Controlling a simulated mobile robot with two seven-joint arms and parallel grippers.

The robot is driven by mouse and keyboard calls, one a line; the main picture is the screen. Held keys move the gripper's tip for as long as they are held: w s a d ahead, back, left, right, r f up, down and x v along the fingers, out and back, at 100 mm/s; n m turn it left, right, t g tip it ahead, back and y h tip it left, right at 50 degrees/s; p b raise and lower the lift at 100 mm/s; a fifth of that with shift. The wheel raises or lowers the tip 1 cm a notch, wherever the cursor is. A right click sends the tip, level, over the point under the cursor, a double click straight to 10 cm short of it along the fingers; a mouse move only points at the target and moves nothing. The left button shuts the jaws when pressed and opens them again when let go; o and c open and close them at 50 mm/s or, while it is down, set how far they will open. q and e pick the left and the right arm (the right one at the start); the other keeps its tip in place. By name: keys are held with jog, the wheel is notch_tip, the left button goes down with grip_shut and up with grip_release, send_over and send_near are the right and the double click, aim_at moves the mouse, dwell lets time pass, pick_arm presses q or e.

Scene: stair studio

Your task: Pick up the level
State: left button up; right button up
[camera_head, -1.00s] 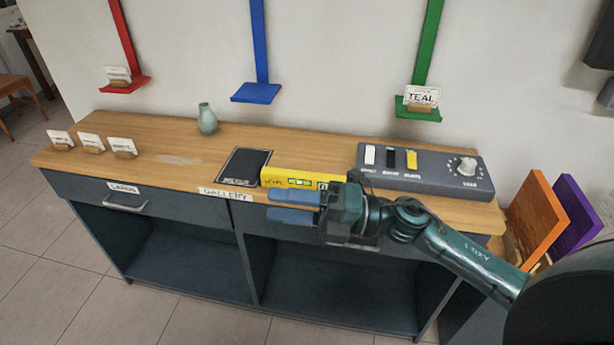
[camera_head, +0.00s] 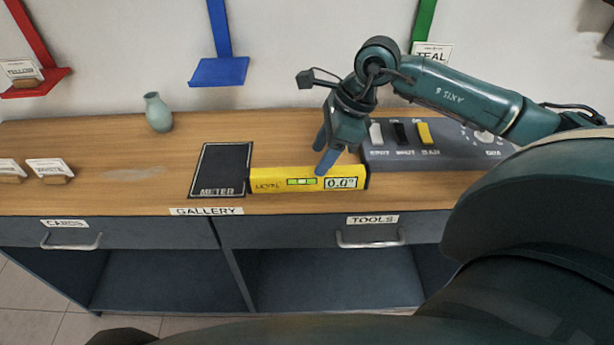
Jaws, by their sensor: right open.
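The level (camera_head: 273,184) is a yellow bar with a green vial and a display reading 0.0°. It lies on the wooden counter near its front edge, between the black METER mat and the grey switch panel. My right gripper (camera_head: 322,160) points down at the right half of the level, with blue fingers. One finger overlaps the level's front face in the picture; the other is partly hidden behind it. The gripper is open, and I cannot tell whether it touches the level. My left gripper is not in view.
The METER mat (camera_head: 221,170) lies just left of the level. The switch panel (camera_head: 440,155) stands close on the right. A pale green vase (camera_head: 158,112) and small cards (camera_head: 50,170) are farther left. Drawers (camera_head: 110,234) are below the front edge.

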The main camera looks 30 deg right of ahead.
aim_at(310, 171)
jog(key=x, duration=0.6)
jog(key=shift+a+f, duration=0.15)
jog(key=shift+a, duration=0.2)
grip_shut()
dwell(0.3)
